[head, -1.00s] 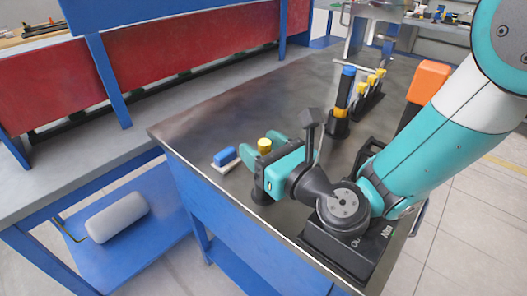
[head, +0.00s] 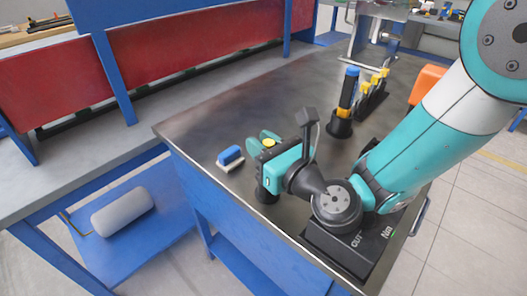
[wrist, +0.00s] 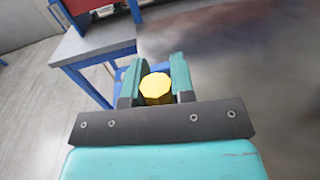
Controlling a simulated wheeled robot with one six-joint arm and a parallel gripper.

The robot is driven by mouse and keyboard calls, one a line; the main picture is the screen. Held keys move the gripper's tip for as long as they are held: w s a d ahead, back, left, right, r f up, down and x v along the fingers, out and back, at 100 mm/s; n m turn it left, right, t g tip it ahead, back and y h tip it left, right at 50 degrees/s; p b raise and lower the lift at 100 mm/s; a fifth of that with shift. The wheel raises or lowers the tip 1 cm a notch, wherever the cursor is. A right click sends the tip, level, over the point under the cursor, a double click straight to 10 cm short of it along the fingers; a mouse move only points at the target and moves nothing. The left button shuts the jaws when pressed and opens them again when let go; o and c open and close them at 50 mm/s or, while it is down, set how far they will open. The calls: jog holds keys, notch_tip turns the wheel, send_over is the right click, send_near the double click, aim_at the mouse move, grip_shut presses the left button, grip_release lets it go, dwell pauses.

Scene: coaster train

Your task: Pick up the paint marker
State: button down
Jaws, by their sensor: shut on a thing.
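The paint marker shows as a yellow cap (wrist: 156,88) between the two green fingers of my gripper (wrist: 155,84) in the wrist view. In the head view its yellow top (head: 269,142) shows between the fingers of my gripper (head: 270,146), near the table's left front edge. My gripper is shut on it. Most of the marker's body is hidden by the gripper. A dark round base (head: 266,195) shows below the gripper; I cannot tell whether the marker still touches it.
A blue and white eraser (head: 230,158) lies left of the gripper on the dark metal table (head: 230,115). A blue-topped marker (head: 348,88) stands in a black holder behind, beside a rack of yellow-handled tools (head: 373,90). An orange block (head: 427,84) is at the right.

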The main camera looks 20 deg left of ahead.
notch_tip(320, 180, up, 20)
jog(key=p, duration=1.4)
jog(key=c, duration=1.6)
grip_release()
jog(key=shift+c, duration=1)
jog(key=shift+f+b, duration=0.3)
jog(key=shift+f, duration=0.25)
